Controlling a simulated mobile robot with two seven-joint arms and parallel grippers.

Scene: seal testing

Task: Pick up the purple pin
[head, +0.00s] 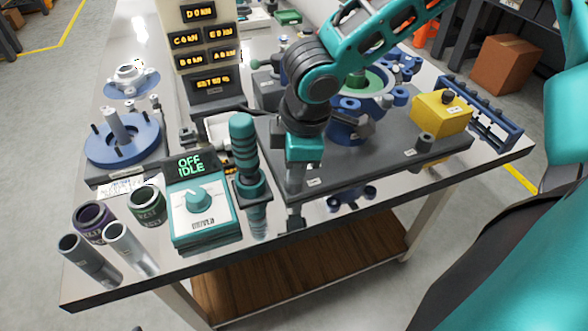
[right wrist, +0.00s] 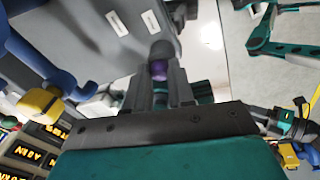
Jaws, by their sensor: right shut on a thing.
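My right gripper (head: 296,218) points down at the front edge of the grey fixture plate (head: 385,160), left of its middle. In the right wrist view the fingers of this gripper (right wrist: 160,88) are shut on the purple pin (right wrist: 159,70). Only a small purple part of the pin shows between the fingertips, close to a dark grey rounded piece. In the head view the pin is hidden by the gripper. I cannot tell whether the pin still touches the plate. My left gripper is not in view.
A teal-handled tool (head: 243,150) stands just left of the gripper, beside a control box (head: 200,207) reading OFF IDLE. Several metal sockets (head: 125,245) stand at the table's front left. A yellow block (head: 440,113) and blue clamps (head: 350,125) sit on the plate.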

